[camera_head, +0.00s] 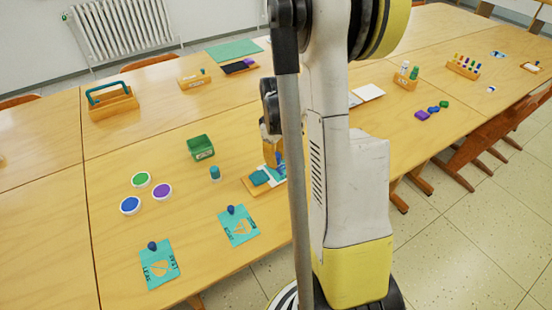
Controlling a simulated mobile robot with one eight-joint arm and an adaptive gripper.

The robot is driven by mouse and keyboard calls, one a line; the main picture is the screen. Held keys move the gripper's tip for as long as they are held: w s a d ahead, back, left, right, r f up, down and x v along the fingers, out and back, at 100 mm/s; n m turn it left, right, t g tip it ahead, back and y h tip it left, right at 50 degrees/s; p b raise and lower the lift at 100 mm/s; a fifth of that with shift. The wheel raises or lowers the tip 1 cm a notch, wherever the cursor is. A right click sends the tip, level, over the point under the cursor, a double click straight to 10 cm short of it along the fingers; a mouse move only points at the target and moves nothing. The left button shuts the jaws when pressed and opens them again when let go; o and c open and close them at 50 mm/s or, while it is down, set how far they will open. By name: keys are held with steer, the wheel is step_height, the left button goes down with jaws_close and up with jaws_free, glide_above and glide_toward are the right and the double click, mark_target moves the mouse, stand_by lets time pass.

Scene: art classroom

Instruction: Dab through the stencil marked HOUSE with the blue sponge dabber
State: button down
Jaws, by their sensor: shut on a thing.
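My gripper (274,153) is over the table beside my arm column, which hides part of it. It is shut on a blue thing (281,159), perhaps the blue sponge dabber, just above a wooden board (252,190) with teal and white pieces on it. A teal piece (260,178) lies on that board; any lettering there is too small to read. Two teal stencils lie nearer: one with a leaf-like cut-out (160,271) and one with another cut-out (242,237). I cannot read HOUSE on any. The blue paint dish (130,205) is at the left.
Green (141,179) and purple (162,191) dishes are beside the blue one. A green bin (201,149) and a small teal-topped jar (215,174) stand left of my gripper. Dark knobs sit on the near stencils. A wooden carrier (112,106) is farther back.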

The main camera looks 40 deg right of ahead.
steer(key=shift+f, duration=0.4)
stand_by(1.0)
steer(key=shift+r+p, duration=2.45)
steer(key=shift+r, duration=1.1)
